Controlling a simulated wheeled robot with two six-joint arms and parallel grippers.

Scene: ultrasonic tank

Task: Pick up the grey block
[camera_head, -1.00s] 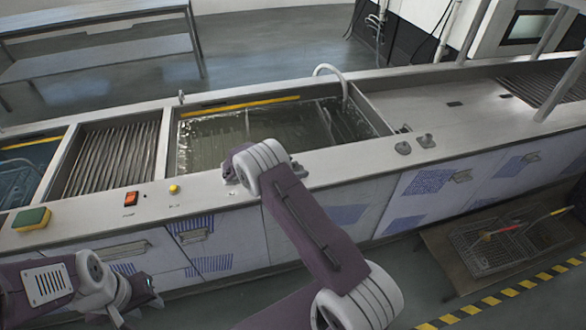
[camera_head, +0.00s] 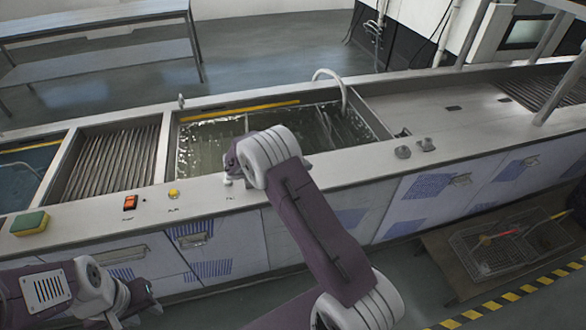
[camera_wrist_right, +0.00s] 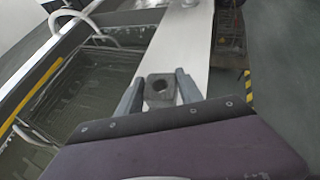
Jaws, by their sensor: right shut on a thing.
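The grey block (camera_wrist_right: 158,88), dark and squarish with a round hole in its face, sits between the two fingers of my right gripper (camera_wrist_right: 159,92) in the right wrist view. The fingers are shut on it, and it shows above the pale counter strip. In the head view my right arm reaches over the tank's front edge and hides the block and the right fingertips. My left arm is low at the left in the head view, in front of the cabinets. Its gripper (camera_head: 112,318) is partly cut off by the lower edge, and its finger opening cannot be made out.
The water-filled tank (camera_head: 205,122) lies behind my right arm, with a ribbed basin (camera_head: 112,160) to its left. A green-yellow sponge (camera_head: 30,223) and red switch (camera_head: 130,202) are on the front ledge. The counter right of the tank (camera_head: 430,110) is mostly clear.

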